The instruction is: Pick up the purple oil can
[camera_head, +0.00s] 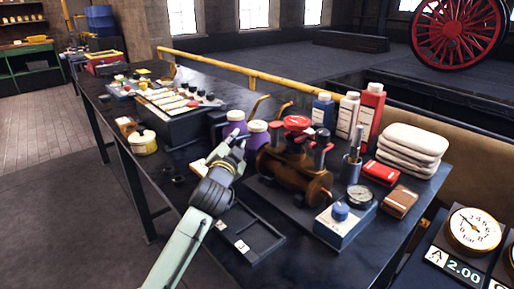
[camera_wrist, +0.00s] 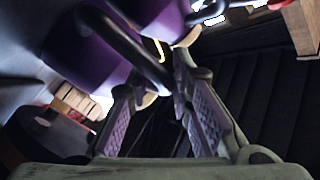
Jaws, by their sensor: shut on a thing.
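Two purple oil cans with pale tops stand close together on the dark workbench in the head view, a left one (camera_head: 235,127) and a right one (camera_head: 257,137). My gripper (camera_head: 238,146) is in front of them and hides parts of both. In the wrist view two purple bodies show, one at the upper left (camera_wrist: 85,55) and one at the top (camera_wrist: 158,16). A dark curved handle (camera_wrist: 132,45) runs down to my fingertips (camera_wrist: 155,92), which are shut on it. I cannot tell clearly which can the handle belongs to.
Right of my gripper stands a rusty brown pump with red parts (camera_head: 295,172). A black tray (camera_head: 250,236) lies in front. Bottles (camera_head: 348,115), folded cloths (camera_head: 412,145) and a gauge box (camera_head: 343,222) are further right. A yellow-topped tin (camera_head: 143,142) stands left.

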